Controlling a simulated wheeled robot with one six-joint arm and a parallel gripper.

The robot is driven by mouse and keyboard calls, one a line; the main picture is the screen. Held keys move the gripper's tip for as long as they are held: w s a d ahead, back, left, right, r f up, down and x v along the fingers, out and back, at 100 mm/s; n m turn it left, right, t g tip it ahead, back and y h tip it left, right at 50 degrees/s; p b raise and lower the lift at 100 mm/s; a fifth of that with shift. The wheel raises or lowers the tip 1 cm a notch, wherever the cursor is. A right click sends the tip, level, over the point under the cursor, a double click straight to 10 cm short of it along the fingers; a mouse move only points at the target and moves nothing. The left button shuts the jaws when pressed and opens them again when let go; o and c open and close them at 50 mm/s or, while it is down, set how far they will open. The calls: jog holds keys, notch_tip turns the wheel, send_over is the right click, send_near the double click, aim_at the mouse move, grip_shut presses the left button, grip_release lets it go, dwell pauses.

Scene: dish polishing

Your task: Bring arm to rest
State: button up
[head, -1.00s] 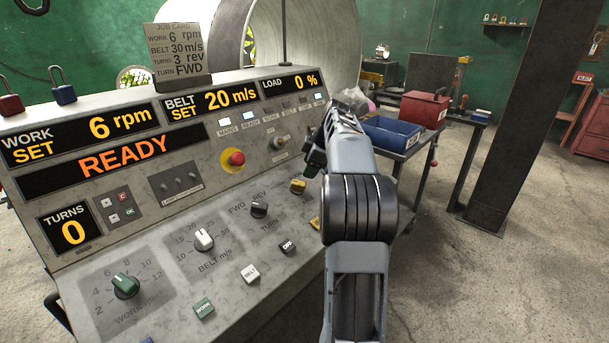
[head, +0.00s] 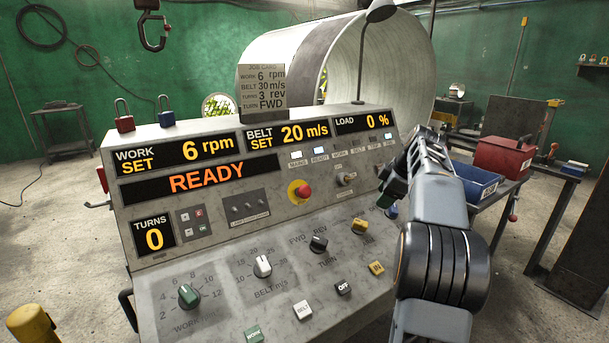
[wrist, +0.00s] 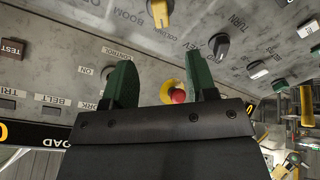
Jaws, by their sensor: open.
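My arm (head: 437,200) rises at the right of the head view, in front of the right end of the control panel (head: 215,270). My gripper (wrist: 165,85) shows in the wrist view with two green fingers apart and nothing between them but the panel behind. The red emergency button (wrist: 178,95) on its yellow collar appears beyond the gap between the fingers. In the head view the fingertips are hard to make out against the panel. The panel display reads READY, work 6 rpm, belt 20 m/s, load 0 %, turns 0.
A job card (head: 262,88) stands on top of the panel. A large drum (head: 380,70) lies behind it. A blue bin (head: 476,182) and a red toolbox (head: 503,155) sit on a bench to the right. A yellow post (head: 32,325) is at lower left.

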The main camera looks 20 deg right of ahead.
jog(key=s+a+f+m+g+h+p, duration=0.15)
jog(key=s+a+f+m+p, duration=0.35)
jog(key=m, duration=0.6)
jog(key=s+a+r+p, duration=0.1)
jog(key=s+a, duration=0.3)
jog(key=a, duration=0.4)
jog(key=s+a+r+p, duration=0.1)
jog(key=s+a+p, duration=0.3)
jog(key=a, duration=0.4)
jog(key=s+a+r+p, duration=0.1)
jog(key=s+a+p, duration=0.1)
jog(key=s+a, duration=0.4)
jog(key=shift+s+a+r+n, duration=0.2)
jog(key=shift+a+n, duration=0.2)
jog(key=shift+a, duration=0.85)
